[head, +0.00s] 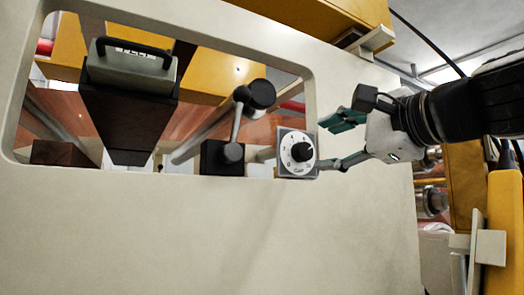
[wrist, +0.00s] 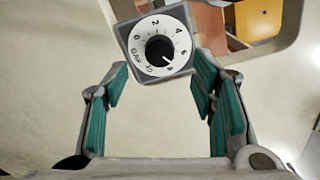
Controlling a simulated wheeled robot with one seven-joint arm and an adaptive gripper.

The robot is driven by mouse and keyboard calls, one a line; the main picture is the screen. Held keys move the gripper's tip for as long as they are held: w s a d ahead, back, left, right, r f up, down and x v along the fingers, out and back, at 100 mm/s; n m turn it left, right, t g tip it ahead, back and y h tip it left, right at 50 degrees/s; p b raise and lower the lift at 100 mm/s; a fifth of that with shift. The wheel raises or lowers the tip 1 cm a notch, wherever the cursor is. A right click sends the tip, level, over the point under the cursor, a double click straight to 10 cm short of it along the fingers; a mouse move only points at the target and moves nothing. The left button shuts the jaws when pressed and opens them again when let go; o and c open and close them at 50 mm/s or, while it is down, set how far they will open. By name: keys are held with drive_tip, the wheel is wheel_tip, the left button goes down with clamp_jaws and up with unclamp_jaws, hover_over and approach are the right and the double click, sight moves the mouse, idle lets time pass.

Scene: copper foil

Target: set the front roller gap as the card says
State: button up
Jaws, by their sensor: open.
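The roller gap dial (head: 297,152) is a small grey square plate with a white numbered face and a black knob (head: 302,151). It sits at the lower right corner of the window opening. In the wrist view the dial (wrist: 150,40) is at the top centre, and the white mark on its knob (wrist: 160,49) points at about 8. My gripper (head: 332,143) is open and empty, just right of the dial in the head view. In the wrist view its teal-padded fingers (wrist: 160,88) spread below the dial, apart from the knob. I cannot make out a card in either view.
A cream panel (head: 200,235) surrounds the window. A yellow post (head: 505,225) stands at the right. The panel front below the window is clear.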

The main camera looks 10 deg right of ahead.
drive_tip(key=shift+v, duration=2.95)
drive_tip(key=shift+f, duration=0.1)
